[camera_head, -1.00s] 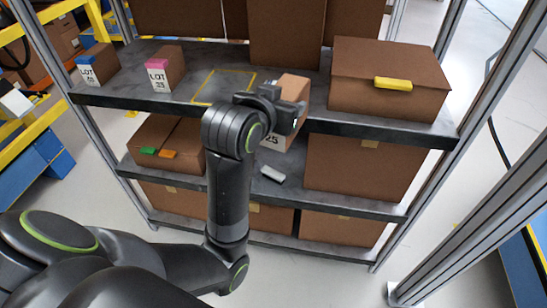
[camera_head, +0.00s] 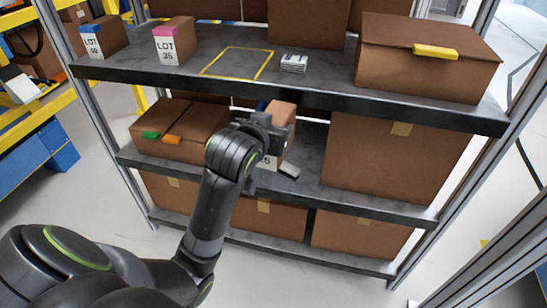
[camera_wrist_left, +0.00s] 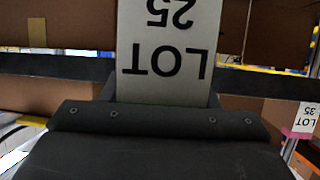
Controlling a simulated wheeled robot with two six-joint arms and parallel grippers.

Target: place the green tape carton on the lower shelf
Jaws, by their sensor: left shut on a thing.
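My left gripper (camera_head: 265,130) is shut on a brown carton (camera_head: 284,112) with a white label, which reads LOT 25 in the left wrist view (camera_wrist_left: 168,50). The gripper and arm cover much of the carton, and I cannot see green tape on it. The carton is in the opening above the lower shelf (camera_head: 318,185), below the upper shelf's front edge. I cannot tell whether it touches the lower shelf. My right gripper is not in view.
A brown box (camera_head: 180,120) with green and orange blocks stands left on the lower shelf; a large box (camera_head: 390,160) stands right. A small grey item (camera_head: 289,170) lies between. Above are a pink-taped carton (camera_head: 174,42), a blue-taped carton (camera_head: 98,38) and an empty yellow outline (camera_head: 238,62).

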